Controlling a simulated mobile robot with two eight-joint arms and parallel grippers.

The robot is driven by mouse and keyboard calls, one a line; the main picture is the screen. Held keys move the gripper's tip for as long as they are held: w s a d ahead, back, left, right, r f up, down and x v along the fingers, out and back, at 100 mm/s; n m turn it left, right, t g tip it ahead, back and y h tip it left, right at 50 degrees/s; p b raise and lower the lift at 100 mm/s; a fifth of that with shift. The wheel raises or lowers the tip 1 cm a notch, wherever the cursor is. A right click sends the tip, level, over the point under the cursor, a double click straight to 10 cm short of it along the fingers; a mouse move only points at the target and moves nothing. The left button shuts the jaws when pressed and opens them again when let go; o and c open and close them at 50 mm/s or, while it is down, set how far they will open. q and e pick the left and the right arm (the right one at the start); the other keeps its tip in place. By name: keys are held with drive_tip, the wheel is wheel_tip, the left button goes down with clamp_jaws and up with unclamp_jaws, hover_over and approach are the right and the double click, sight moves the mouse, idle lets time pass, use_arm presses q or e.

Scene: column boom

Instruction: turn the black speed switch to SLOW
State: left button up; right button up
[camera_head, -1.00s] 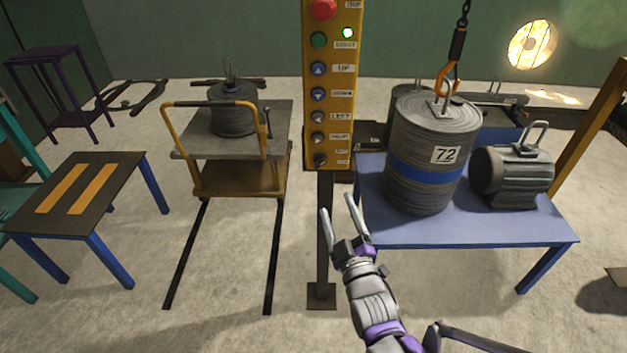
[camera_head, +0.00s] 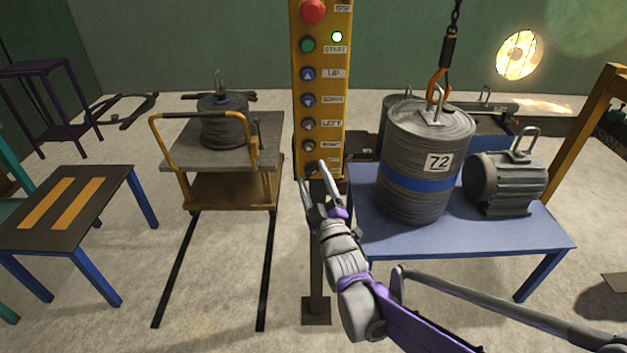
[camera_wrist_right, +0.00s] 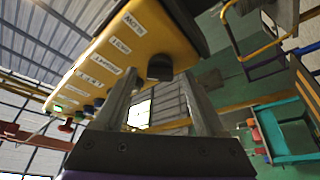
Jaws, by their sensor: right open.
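The black speed switch (camera_wrist_right: 160,67) is a round dark knob on the yellow control panel. In the wrist view it shows beyond and between the fingers of my right gripper (camera_wrist_right: 163,84). In the head view my right gripper (camera_head: 312,177) is open with its fingertips at the bottom end of the control panel (camera_head: 322,90), around the speed switch (camera_head: 310,172). The fingers partly cover the switch and its label there. I cannot tell whether they touch the knob or which way it points. My left gripper is in neither view.
Above the switch are a red stop button (camera_head: 312,11), a green button (camera_head: 307,45) and several others. A drum marked 72 (camera_head: 425,160), with a hook at its handle, and a motor (camera_head: 505,182) stand on the blue table (camera_head: 400,244). A cart (camera_head: 230,192) stands left.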

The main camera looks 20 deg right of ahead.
clamp_jaws()
idle(0.4)
drive_tip(key=shift+m, duration=0.4)
drive_tip(key=m, duration=0.1)
drive_tip(key=m+h, duration=0.1)
drive_tip(key=shift+a+f+m+t+h, duration=0.1)
drive_tip(key=shift+a+m+t+h, duration=0.05)
drive_tip(key=shift+m+t+h, duration=0.15)
drive_tip(key=m+h, duration=0.2)
drive_tip(key=m, duration=0.3)
drive_tip(key=shift+a+p, duration=0.1)
drive_tip(key=shift+p, duration=0.25)
drive_tip(key=m+h, duration=0.2)
drive_tip(key=m, duration=0.2)
drive_tip(key=m+g+h+p, duration=0.1)
drive_tip(key=m+h, duration=0.1)
drive_tip(key=m, duration=0.2)
drive_tip(key=shift+w+a+h, duration=0.1)
drive_tip(key=shift+h, duration=0.3)
drive_tip(key=shift+m, duration=0.5)
